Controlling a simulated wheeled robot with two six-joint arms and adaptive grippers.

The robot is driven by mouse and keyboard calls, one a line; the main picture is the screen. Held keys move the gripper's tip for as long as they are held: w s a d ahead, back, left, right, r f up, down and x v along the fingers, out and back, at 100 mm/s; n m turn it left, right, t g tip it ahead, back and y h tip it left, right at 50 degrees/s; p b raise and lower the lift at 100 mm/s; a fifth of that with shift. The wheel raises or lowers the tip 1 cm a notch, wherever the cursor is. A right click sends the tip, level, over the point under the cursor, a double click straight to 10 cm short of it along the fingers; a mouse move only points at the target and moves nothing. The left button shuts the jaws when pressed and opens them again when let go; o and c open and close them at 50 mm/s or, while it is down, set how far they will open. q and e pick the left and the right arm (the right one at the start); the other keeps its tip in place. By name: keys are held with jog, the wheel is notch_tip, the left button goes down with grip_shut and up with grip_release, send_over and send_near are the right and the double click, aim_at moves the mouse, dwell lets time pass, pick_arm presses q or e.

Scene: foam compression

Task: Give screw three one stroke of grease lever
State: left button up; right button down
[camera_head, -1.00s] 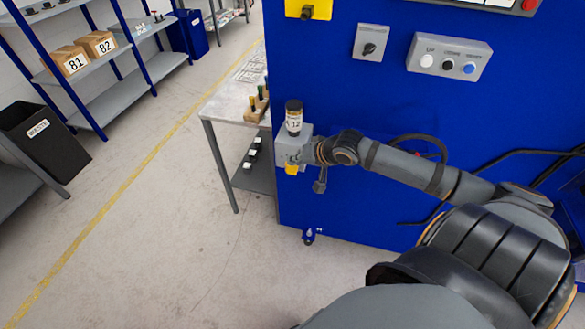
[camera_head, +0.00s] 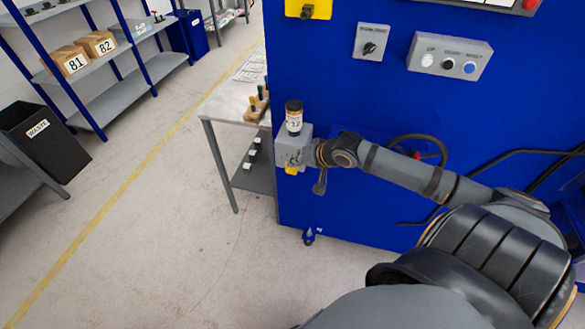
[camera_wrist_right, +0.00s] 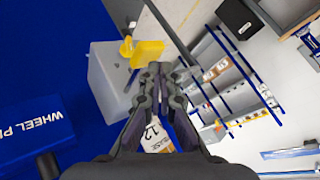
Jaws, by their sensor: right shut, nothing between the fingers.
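The grease unit is a grey box (camera_head: 292,150) on the left edge of the blue machine. A dark-capped bottle (camera_head: 294,122) labelled 12 stands on it, and a yellow lever (camera_head: 291,169) shows at its underside. The box (camera_wrist_right: 108,82) and lever (camera_wrist_right: 146,53) also show in the right wrist view. My right gripper (camera_head: 320,186) is beside the box, to the right of the lever. In the wrist view its fingers (camera_wrist_right: 164,72) are together and empty, close to the lever; I cannot tell whether they touch it. I see no screw clearly. My left gripper is out of view.
The blue machine (camera_head: 360,210) fills the space behind my right arm, with a handwheel (camera_head: 418,140) and button box (camera_head: 449,57). A bench (camera_head: 222,105) with a wooden tool block (camera_head: 257,107) stands to the left. The floor in front is clear.

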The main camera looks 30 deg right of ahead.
aim_at(295, 169)
jog(key=shift+f+b, duration=0.95)
jog(key=shift+f, duration=0.4)
dwell(0.9)
jog(key=shift+r, duration=0.15)
dwell(0.4)
jog(key=shift+r+p, duration=1.65)
jog(key=shift+p, duration=0.55)
notch_tip(295, 169, up, 5)
jog(key=p, duration=0.6)
jog(key=shift+r, duration=0.1)
